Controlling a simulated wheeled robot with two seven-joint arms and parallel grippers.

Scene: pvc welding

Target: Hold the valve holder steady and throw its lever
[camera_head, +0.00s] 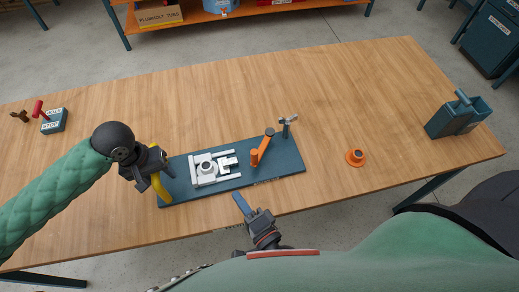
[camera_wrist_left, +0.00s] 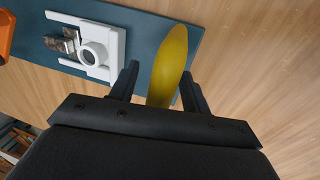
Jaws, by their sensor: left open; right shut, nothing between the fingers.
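The valve holder is a dark blue base plate (camera_head: 285,163) on the table, with a white clamp and ring (camera_head: 206,168) on it. An orange lever-like arm (camera_head: 262,147) stands tilted right of the clamp. A yellow curved handle (camera_head: 162,187) is at the plate's left end. My left gripper (camera_head: 156,170) is open at this handle. In the left wrist view the yellow handle (camera_wrist_left: 168,68) lies between the open fingers (camera_wrist_left: 160,85), with visible space beside it. My right gripper (camera_head: 250,212) is shut and empty at the plate's front edge, near a narrow blue strip (camera_head: 240,203).
An orange flanged ring (camera_head: 355,157) sits farther right. A blue-green box (camera_head: 457,117) is at the right edge, a stop box (camera_head: 54,121) at the left. The table's back is clear.

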